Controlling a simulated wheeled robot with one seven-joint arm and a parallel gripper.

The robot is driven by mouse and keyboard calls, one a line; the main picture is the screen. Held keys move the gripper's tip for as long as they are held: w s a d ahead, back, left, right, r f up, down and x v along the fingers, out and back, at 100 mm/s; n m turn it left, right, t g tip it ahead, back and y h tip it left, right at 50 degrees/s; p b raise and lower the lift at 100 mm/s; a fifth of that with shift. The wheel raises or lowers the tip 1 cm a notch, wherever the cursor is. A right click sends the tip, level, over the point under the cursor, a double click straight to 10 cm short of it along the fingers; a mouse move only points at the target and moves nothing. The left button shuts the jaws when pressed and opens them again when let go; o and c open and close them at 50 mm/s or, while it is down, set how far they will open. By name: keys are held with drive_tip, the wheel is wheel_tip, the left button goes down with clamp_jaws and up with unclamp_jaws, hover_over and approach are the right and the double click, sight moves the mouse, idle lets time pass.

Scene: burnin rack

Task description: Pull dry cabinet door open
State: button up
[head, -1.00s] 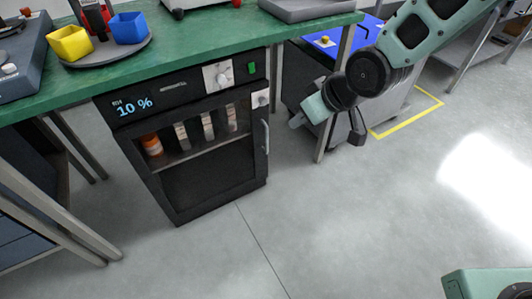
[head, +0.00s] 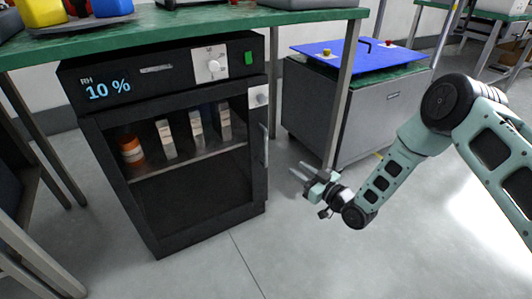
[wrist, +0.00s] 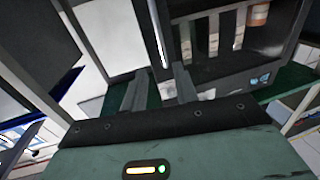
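The black dry cabinet (head: 180,75) stands under the green bench, its display reading 10 %. Its glass-fronted door (head: 190,205) is shut. The vertical silver handle (head: 263,146) is on the door's right edge; it also shows in the wrist view (wrist: 158,38), just beyond the gap between the fingers. My gripper (head: 298,168) is to the right of the handle, with its fingers pointing left towards it. In the wrist view my gripper (wrist: 158,72) has its two fingers apart with nothing between them. It looks apart from the handle.
The green bench (head: 180,35) is above the cabinet, and its metal leg (head: 343,105) stands close behind my gripper. A grey cabinet (head: 335,120) with a blue top is behind that leg. The floor in front of the dry cabinet door is clear.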

drive_tip(key=b, duration=0.5)
hover_over(266, 164)
drive_tip(key=shift+w+r, duration=0.1)
drive_tip(key=shift+w, duration=0.25)
drive_tip(key=shift+s, duration=0.1)
clamp_jaws()
